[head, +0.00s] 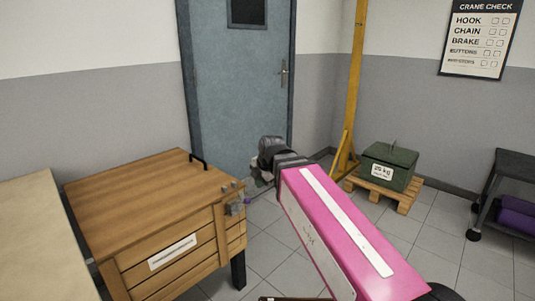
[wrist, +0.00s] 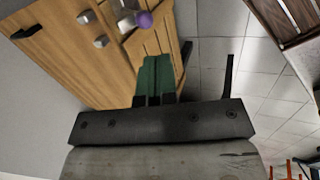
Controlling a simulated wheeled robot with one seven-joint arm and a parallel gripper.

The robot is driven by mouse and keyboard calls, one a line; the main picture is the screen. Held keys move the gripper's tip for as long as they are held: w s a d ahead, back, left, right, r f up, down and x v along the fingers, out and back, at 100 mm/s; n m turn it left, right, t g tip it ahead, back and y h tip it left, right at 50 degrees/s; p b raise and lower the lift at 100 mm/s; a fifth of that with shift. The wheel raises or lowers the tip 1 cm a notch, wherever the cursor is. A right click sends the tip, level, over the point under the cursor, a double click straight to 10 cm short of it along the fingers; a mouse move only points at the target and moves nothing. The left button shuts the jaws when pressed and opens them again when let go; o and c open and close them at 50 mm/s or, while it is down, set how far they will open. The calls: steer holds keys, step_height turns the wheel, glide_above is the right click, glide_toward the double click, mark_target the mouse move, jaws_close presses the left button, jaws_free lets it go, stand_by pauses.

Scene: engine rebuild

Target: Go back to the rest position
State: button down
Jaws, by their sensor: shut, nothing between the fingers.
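My gripper (wrist: 156,62) shows in the wrist view as two green fingers pressed side by side, shut and empty. In the head view my pink and white arm reaches forward from the lower right, and its dark wrist is just right of the wooden crate (head: 150,205). The fingers are hard to make out there. In the wrist view the fingers appear over the wooden crate's side (wrist: 75,45), close to its metal latch parts (wrist: 100,41) and a purple knob (wrist: 144,19). I cannot tell whether they touch the crate.
A pale bench top (head: 30,230) stands left of the crate. A blue door (head: 240,90) is behind. A dark cart (head: 512,175) is at right. Tiled floor between is open.

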steer(key=s+d+f+m+g+h, duration=0.1)
steer(key=s+d+f+m, duration=0.1)
steer(key=d+f+m, duration=1)
steer(key=s+d+f+m+g+h, duration=0.1)
steer(key=s+d+f+m+g, duration=0.1)
steer(key=d+f+m, duration=1)
steer(key=s+d+m, duration=0.1)
steer(key=m, duration=0.1)
steer(key=shift+s+f+m+h, duration=0.15)
steer(key=shift+f+m+h, duration=0.2)
steer(key=shift+m+h, duration=0.05)
steer(key=shift+a, duration=0.15)
